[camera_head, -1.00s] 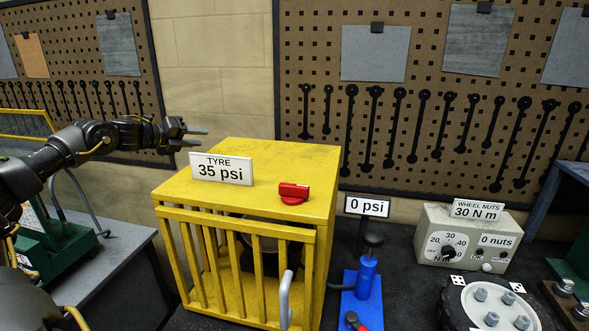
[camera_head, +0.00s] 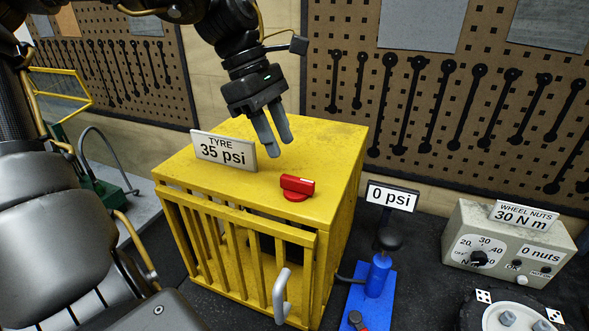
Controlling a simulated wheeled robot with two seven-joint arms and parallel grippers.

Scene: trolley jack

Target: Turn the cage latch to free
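The cage latch is a red knob (camera_head: 298,185) on top of the yellow cage (camera_head: 335,160), near its front right. The barred door (camera_head: 235,255) is at the cage's front, with a grey handle (camera_head: 281,295). My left gripper (camera_head: 275,148) points down above the cage top, behind and a little left of the red knob. Its two fingers are slightly apart with nothing between them, and it does not touch the knob. My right gripper is not in view.
A "TYRE 35 psi" sign (camera_head: 224,151) stands on the cage top, left of the knob. A blue pump (camera_head: 376,280) with a "0 psi" sign (camera_head: 391,196) stands right of the cage. A grey wheel nuts box (camera_head: 510,245) is farther right. Pegboards line the wall behind.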

